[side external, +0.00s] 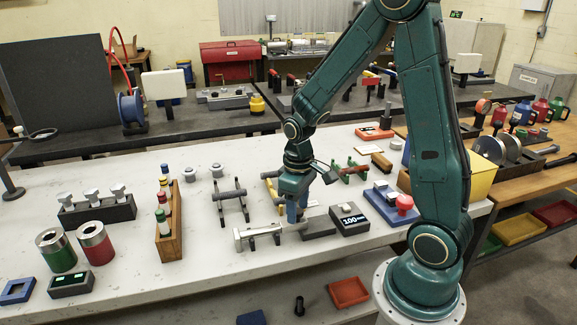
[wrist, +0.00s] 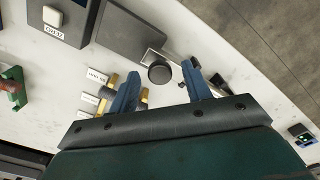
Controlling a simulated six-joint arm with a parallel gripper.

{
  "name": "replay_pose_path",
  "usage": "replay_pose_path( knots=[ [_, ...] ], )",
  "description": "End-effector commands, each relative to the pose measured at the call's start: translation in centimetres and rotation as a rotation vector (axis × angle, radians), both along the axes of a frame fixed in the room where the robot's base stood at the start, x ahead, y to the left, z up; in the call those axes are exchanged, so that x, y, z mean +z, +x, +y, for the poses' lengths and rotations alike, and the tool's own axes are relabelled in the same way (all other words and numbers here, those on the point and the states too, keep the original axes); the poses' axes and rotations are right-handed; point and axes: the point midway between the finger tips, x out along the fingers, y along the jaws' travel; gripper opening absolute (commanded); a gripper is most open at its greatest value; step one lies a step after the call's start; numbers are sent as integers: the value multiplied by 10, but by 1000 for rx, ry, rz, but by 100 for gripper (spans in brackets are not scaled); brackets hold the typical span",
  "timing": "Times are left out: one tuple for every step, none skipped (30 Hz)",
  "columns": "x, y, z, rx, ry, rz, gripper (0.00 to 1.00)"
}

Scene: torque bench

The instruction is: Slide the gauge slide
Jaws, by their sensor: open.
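My gripper (side external: 292,213) points down over the rail's left part in the side view. In the wrist view my gripper (wrist: 157,85) is open, its blue fingers on either side of the knob and apart from it. Height above the knob is unclear. In the side view my gripper hides the knob.
A metal bar on black stands (side external: 262,236) lies in front of my gripper. Black-handled tools on a rack (side external: 231,196) are to the left. A blue base with a red knob (side external: 392,205) sits right.

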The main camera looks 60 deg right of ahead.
Motion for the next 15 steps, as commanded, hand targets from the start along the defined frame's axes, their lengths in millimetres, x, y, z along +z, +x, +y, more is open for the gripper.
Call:
replay_pose_path(
  knots=[
    [-1, 0, 0, 0, 0, 1, 48],
    [-1, 0, 0, 0, 0, 1, 48],
    [-1, 0, 0, 0, 0, 0, 48],
    [-1, 0, 0, 0, 0, 0, 48],
    [-1, 0, 0, 0, 0, 0, 48],
    [-1, 0, 0, 0, 0, 0, 48],
    [-1, 0, 0, 0, 0, 0, 48],
    [-1, 0, 0, 0, 0, 0, 48],
    [-1, 0, 0, 0, 0, 0, 41],
    [-1, 0, 0, 0, 0, 0, 35],
    [-1, 0, 0, 0, 0, 0, 29],
    [-1, 0, 0, 0, 0, 0, 21],
    [-1, 0, 0, 0, 0, 0, 15],
    [-1, 0, 0, 0, 0, 0, 9],
    [-1, 0, 0, 0, 0, 0, 1]
  ],
)
